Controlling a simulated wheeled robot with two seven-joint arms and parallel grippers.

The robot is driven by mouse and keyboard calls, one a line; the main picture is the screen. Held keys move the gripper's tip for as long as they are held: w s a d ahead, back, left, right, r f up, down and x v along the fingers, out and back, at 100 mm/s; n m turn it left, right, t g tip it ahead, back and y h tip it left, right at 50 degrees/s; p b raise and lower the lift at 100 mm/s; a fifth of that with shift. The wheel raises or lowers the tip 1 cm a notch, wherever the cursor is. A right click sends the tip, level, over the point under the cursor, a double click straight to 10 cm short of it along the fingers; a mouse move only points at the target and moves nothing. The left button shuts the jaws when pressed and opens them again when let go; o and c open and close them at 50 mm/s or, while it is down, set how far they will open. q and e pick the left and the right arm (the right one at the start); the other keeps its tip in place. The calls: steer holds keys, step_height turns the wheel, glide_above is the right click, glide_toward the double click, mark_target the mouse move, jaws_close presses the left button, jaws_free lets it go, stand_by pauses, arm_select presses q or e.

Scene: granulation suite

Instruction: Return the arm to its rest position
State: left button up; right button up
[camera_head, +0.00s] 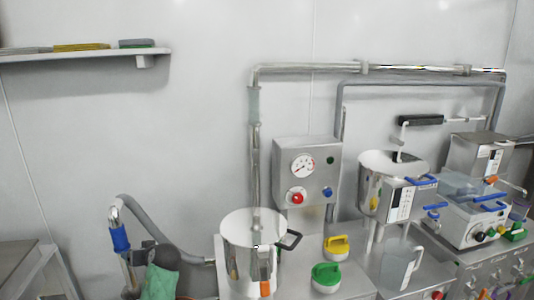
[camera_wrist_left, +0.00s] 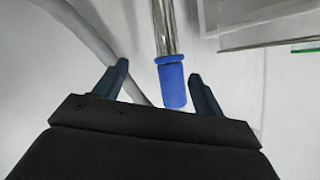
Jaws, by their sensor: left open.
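My left gripper (camera_wrist_left: 158,68) is open in the left wrist view, with its two dark fingers spread apart. A metal tube with a blue grip (camera_wrist_left: 172,86) shows between the fingers; they look clear of it, and I cannot tell how far beyond them it is. In the head view a metal wand with a blue grip (camera_head: 119,238) stands at the lower left, joined to a grey hose (camera_head: 165,228). A dark shape just right of it may be part of my arm, but I cannot tell. My right gripper is in neither view.
A steel pot (camera_head: 250,240) stands right of the hose, beside a gauge box (camera_head: 307,172) on the wall. Yellow (camera_head: 337,247) and green (camera_head: 326,277) handled pieces sit on the bench. A shelf (camera_head: 80,56) hangs at upper left. The wall below it is bare.

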arm_select(q)
steer(key=s+d+f+m+g+h, duration=0.1)
steer(key=s+d+f+m+h, duration=0.4)
steer(key=s+d, duration=0.5)
steer(key=s+d+f+m+h, duration=0.2)
steer(key=s+d+f+h, duration=0.4)
steer(key=s+d, duration=0.45)
steer(key=s+d+f+g, duration=0.1)
steer(key=s+f, duration=0.4)
steer(key=s, duration=0.4)
steer(key=s+d+f+g, duration=0.2)
steer(key=s+f, duration=0.2)
steer(key=s, duration=0.5)
steer(key=s+d+f+g, duration=0.2)
steer(key=s+f, duration=0.3)
steer(key=s, duration=0.4)
steer(key=shift+s+d+f+m+h, duration=0.25)
steer(key=shift+s+f+m+h, duration=0.05)
steer(key=shift+s+m, duration=0.1)
steer(key=shift+w, duration=0.1)
